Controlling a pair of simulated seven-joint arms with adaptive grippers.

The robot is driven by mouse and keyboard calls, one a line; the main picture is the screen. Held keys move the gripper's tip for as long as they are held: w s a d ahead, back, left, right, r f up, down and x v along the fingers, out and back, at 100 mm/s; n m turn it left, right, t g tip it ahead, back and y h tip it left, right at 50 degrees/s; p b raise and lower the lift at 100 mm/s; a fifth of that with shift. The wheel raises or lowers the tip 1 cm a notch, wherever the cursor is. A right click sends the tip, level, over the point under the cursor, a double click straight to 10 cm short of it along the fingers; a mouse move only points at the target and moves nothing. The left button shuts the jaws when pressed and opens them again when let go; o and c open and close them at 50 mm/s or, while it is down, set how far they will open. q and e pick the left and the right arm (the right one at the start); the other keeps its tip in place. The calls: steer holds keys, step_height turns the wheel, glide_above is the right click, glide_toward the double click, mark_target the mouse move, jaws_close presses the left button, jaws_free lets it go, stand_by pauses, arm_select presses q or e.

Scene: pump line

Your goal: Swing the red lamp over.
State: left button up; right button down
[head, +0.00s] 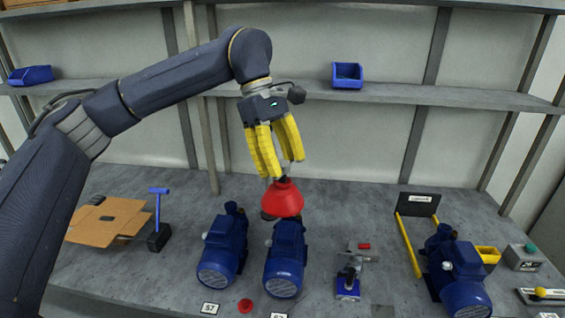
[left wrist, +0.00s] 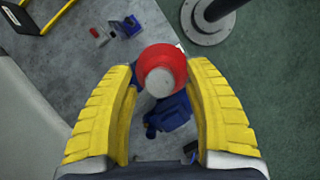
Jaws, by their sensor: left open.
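The red lamp (head: 282,199) has a cone-shaped red shade and hangs in front of and above the middle of the bench, over a blue pump. In the left wrist view the lamp (left wrist: 162,54) shows as a red ring with a pale grey centre, between the fingertips. My left gripper (head: 284,167) points down with its yellow fingers apart, just above the shade, around or beside the lamp's narrow top. I cannot tell whether a finger touches it. The lamp's arm is mostly hidden behind the gripper. My right gripper is in neither view.
Two blue pumps (head: 223,249) (head: 285,262) stand close below the lamp, and a third pump (head: 456,270) stands at the right. A small blue-based fixture (head: 348,284) is right of centre. A shelf (head: 420,95) runs behind.

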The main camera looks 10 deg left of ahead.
arm_select(q)
steer(key=shift+o, duration=0.2)
jaws_close()
stand_by(0.3)
